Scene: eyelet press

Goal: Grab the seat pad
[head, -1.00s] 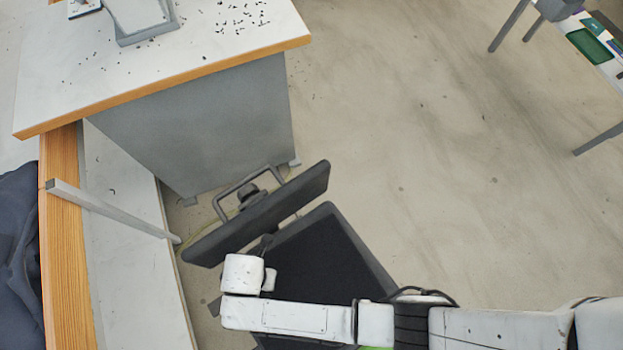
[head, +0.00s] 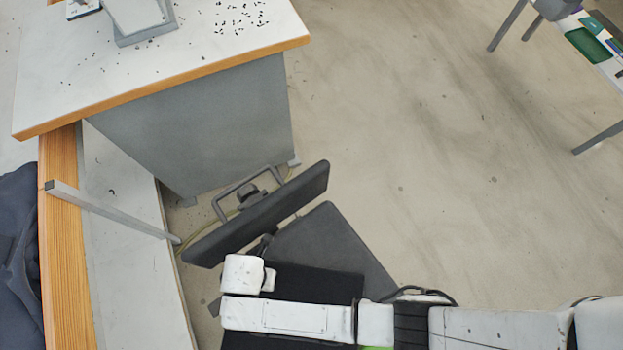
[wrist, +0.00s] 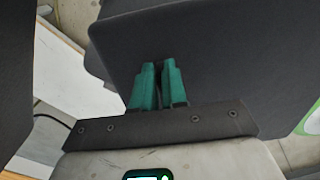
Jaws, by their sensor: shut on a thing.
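The seat pad (head: 315,285) is a thin black square sheet. In the head view it lies partly over the grey chair seat (head: 340,240) and sticks out past it toward the bottom of the picture, partly hidden by my arm. In the wrist view the pad (wrist: 225,55) fills much of the right side as a dark flat surface. My gripper (wrist: 158,72) has green fingers close together, shut on the pad near its edge. In the head view the fingers are hidden by my arm. I cannot tell how high the pad is above the seat.
The chair's dark backrest (head: 265,215) stands just beyond the pad, beside a grey cabinet panel (head: 205,130) under the white worktop (head: 200,50). A grey bar (head: 110,210) juts out at left. Open floor (head: 460,170) lies to the right.

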